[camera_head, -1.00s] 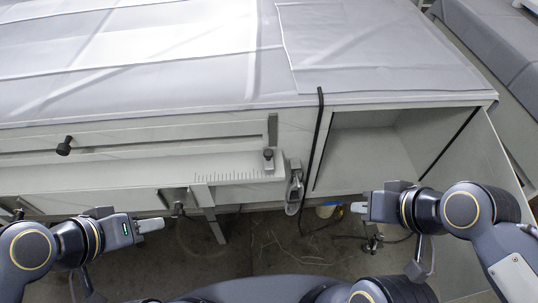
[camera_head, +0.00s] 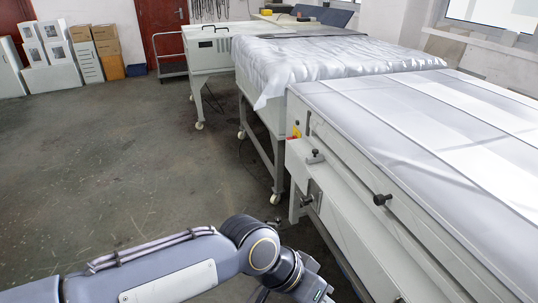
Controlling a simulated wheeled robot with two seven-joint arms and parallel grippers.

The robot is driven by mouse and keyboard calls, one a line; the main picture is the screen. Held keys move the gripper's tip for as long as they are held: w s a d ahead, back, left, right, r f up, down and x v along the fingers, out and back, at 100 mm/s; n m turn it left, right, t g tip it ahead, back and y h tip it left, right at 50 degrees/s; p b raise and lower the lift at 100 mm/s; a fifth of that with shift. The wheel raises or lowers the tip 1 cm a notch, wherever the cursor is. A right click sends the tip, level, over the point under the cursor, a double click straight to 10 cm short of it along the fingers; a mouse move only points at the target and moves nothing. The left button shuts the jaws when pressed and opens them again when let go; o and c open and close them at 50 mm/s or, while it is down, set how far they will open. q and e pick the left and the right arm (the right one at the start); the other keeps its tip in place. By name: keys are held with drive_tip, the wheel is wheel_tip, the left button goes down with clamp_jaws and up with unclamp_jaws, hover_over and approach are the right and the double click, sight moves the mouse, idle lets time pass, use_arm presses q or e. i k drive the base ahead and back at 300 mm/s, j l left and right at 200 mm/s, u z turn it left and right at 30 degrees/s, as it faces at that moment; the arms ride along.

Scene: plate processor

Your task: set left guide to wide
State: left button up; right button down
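The plate processor (camera_head: 350,165) runs from the centre to the lower right, with a pale cover on top. At its far left end is a small clamp-like guide with a dark knob (camera_head: 315,155), on the front ledge. A black knob (camera_head: 382,199) sticks out of the front face, nearer to me. My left gripper (camera_head: 316,291) is at the bottom edge, in front of the machine and well apart from both knobs. Its fingers are cut off or hidden, so its opening does not show. My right gripper is out of view.
A second covered machine (camera_head: 300,62) and a white wheeled table (camera_head: 205,50) stand behind. Boxes (camera_head: 104,38) and a red door (camera_head: 165,25) are at the back left. The concrete floor (camera_head: 110,170) at left is clear.

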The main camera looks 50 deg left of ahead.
sight(316, 157)
drive_tip(key=u, duration=1.45)
